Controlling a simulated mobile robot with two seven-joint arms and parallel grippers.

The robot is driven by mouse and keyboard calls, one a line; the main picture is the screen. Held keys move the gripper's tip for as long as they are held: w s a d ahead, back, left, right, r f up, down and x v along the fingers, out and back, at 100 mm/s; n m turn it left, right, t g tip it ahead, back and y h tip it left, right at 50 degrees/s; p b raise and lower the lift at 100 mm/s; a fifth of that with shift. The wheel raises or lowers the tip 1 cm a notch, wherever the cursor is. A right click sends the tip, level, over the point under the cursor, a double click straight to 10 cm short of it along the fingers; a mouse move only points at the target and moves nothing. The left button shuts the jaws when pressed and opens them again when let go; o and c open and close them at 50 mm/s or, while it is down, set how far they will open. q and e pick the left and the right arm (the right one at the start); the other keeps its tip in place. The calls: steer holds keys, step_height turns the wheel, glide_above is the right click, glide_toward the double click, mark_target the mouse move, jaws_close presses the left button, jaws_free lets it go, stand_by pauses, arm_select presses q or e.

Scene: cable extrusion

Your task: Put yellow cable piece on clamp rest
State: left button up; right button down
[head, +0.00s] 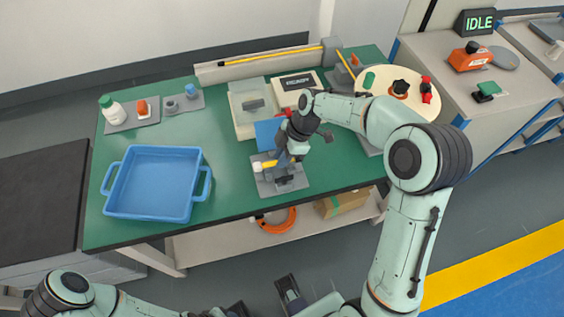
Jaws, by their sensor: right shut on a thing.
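My right gripper (284,158) is low over the front middle of the green table, shut on a short yellow cable piece (268,164). The piece sticks out to the left of the fingers, and its other end is hidden by the gripper. It is just above or on the grey clamp rest (268,187), a small plate with dark fixture parts; I cannot tell whether they touch.
A blue tray (150,207) stands at left. Bottles and small parts are at the back left. A long yellow cable (270,57) lies along the back channel (222,71). A round cream board (425,98) is at right. The IDLE sign (478,22) is beyond.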

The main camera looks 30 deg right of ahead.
steer(key=shift+f, duration=1.65)
steer(key=c, duration=1.1)
jaws_free()
steer(key=shift+f, duration=0.1)
steer(key=v, duration=1.2)
steer(key=shift+d+p, duration=0.1)
steer(key=shift+p, duration=0.3)
